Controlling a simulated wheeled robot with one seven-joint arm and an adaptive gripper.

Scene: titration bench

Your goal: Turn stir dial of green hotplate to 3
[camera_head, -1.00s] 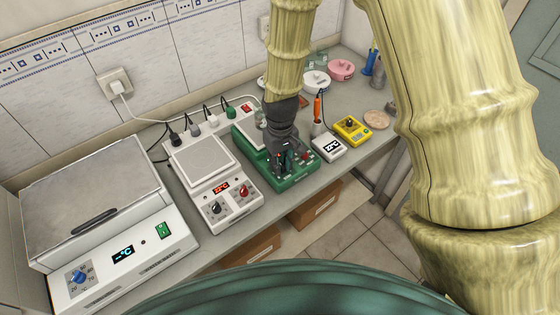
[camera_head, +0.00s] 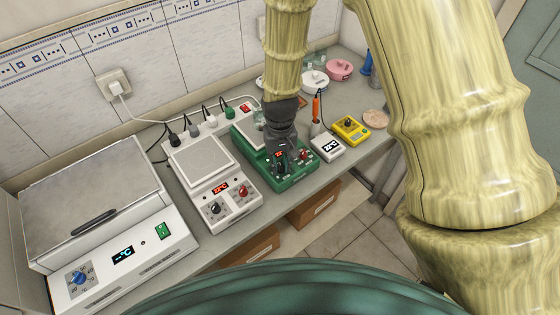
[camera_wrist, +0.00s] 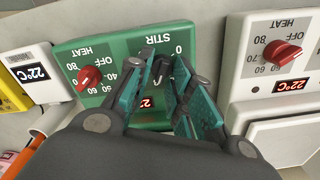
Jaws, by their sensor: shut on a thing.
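The green hotplate (camera_head: 291,184) stands on the bench in the head view, with my gripper (camera_head: 281,165) over its front panel. In the wrist view the green panel (camera_wrist: 108,58) is upside down, with a red HEAT dial (camera_wrist: 88,78) and the word STIR above the other dial. My gripper (camera_wrist: 161,76) is shut on the dark stir dial (camera_wrist: 160,68), with its teal fingers on either side. The fingers hide most of that dial and its scale, so its setting cannot be read. The hotplate's red display (camera_wrist: 147,102) is partly covered.
A white hotplate (camera_head: 232,216) with its own dials stands left of the green one. A white thermometer box (camera_head: 328,149) and a yellow device (camera_head: 351,129) stand close on the right. A large water bath (camera_head: 160,260) is at the far left.

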